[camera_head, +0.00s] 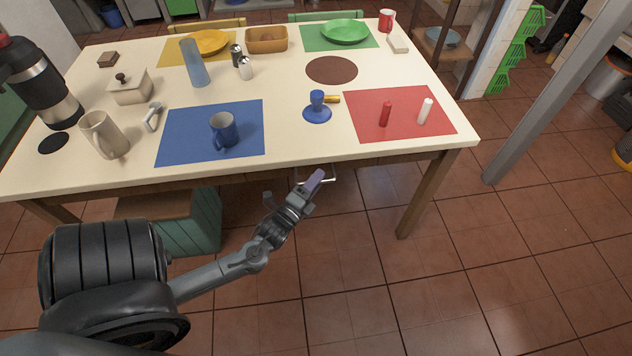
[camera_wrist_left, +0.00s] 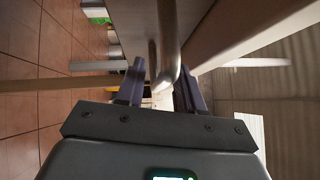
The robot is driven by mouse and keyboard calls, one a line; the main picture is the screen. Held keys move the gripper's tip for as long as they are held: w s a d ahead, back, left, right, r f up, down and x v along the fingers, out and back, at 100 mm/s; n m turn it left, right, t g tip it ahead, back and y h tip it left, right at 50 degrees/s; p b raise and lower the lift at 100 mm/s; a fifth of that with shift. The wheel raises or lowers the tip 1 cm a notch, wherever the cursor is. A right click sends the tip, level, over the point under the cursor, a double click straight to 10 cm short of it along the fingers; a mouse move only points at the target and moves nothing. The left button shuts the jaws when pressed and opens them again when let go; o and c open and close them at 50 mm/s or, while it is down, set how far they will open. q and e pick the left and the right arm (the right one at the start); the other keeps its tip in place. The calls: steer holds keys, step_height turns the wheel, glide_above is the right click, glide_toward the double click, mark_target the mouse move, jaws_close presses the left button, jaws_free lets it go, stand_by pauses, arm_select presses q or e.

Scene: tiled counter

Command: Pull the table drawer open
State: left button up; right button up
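The cream table (camera_head: 290,75) has a thin metal drawer handle (camera_head: 331,172) under its front edge. In the left wrist view the handle (camera_wrist_left: 169,45) is a bent grey bar close up, reaching down into the gap between my fingers. My left gripper (camera_head: 313,182) is at this handle, below the table edge. In the left wrist view its dark fingers (camera_wrist_left: 160,75) stand apart on either side of the bar; I cannot tell if either touches it. The drawer front is mostly hidden under the tabletop in the head view. My right gripper is not in view.
A teal-sided box (camera_head: 190,225) stands under the table. The tiled floor (camera_head: 400,280) in front is clear.

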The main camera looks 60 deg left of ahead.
arm_select(q)
steer(key=shift+c, duration=0.3)
jaws_close()
steer(key=s+d+p, duration=0.4)
steer(key=d+p, duration=0.1)
steer(key=d, duration=0.6)
steer(key=s+d+p, duration=0.4)
steer(key=d+p, duration=0.2)
steer(key=d, duration=0.5)
steer(key=shift+d, duration=0.1)
